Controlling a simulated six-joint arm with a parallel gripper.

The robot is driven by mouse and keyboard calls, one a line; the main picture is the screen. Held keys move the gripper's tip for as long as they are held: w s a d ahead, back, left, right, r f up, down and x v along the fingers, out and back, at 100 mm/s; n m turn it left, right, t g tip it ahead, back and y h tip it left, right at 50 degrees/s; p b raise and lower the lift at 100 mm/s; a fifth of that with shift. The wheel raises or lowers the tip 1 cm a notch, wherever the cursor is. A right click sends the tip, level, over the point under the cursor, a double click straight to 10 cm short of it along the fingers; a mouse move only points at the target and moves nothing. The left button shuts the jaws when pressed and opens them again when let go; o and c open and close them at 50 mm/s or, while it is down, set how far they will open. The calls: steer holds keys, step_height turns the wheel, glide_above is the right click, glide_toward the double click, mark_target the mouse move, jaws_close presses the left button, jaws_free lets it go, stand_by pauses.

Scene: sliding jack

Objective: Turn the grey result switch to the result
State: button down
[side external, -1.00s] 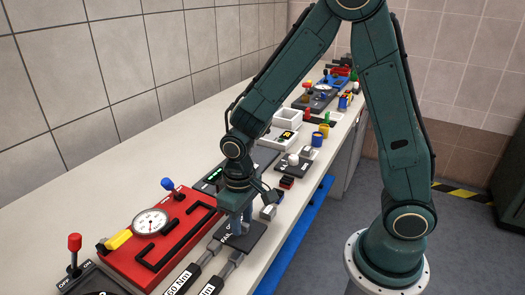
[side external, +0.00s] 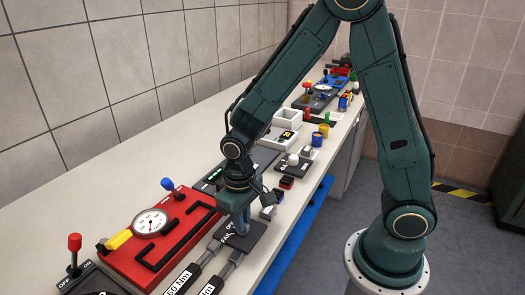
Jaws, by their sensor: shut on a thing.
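The result switch's dark plate (side external: 252,243) lies flat near the front edge of the bench, with white lettering that is partly covered and too small to read fully. My gripper (side external: 238,222) points straight down over this plate, with its fingers shut on the grey result switch. The switch knob is mostly hidden between and behind the fingers, so I cannot tell exactly which mark it points to.
A red board (side external: 160,235) with a dial gauge (side external: 150,222), black brackets and a blue-knobbed lever lies to the left. Two torque wrenches (side external: 184,278) lie in front. A dark display box (side external: 262,160) stands behind my gripper. Small blocks (side external: 270,198) sit to the right.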

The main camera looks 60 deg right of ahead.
steer(key=m, duration=0.9)
steer(key=shift+r+m, duration=0.1)
steer(key=shift+m, duration=0.2)
stand_by(0.3)
steer(key=c, duration=1.5)
jaws_free()
steer(key=shift+o, duration=0.2)
step_height(320, 180, up, 14)
